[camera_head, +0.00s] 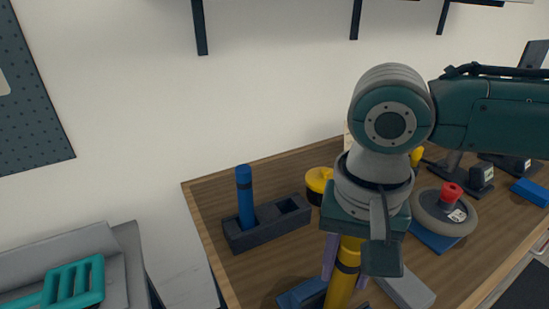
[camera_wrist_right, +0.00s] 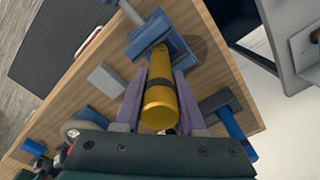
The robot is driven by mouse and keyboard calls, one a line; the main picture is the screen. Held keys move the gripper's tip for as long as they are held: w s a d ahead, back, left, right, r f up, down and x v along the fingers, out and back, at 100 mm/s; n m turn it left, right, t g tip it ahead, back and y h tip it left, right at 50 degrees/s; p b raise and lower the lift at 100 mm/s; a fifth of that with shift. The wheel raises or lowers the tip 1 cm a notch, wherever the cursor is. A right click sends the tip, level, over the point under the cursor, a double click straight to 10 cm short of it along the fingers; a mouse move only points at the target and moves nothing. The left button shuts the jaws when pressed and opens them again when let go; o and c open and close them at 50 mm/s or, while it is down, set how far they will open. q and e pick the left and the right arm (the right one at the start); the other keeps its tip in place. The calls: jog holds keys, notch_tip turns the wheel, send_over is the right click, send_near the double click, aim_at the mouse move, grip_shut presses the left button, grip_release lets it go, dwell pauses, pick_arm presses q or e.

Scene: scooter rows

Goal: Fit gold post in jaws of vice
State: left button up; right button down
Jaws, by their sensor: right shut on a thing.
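The gold post (camera_head: 343,277) has a dark band and is held by my right gripper (camera_head: 345,258), whose pale purple fingers are on either side of it. In the right wrist view the gold post (camera_wrist_right: 160,103) points away from my right gripper (camera_wrist_right: 160,115) toward the blue vice (camera_wrist_right: 150,38). In the head view part of the blue vice (camera_head: 298,296) shows beside the post at the lower edge. The post's far end overlaps the vice in the wrist view. I cannot tell whether it is between the jaws. My left gripper is not in view.
A dark block (camera_head: 268,228) with square holes holds an upright blue post (camera_head: 245,196). A yellow round thing (camera_head: 318,182) stands behind my arm. A grey block (camera_head: 408,291) lies right of the vice. A grey disc with a red knob (camera_head: 452,192) stands further right.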

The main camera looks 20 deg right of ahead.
jog(key=shift+f, duration=0.35)
jog(key=shift+c, duration=2.1)
grip_release()
notch_tip(320, 180, up, 10)
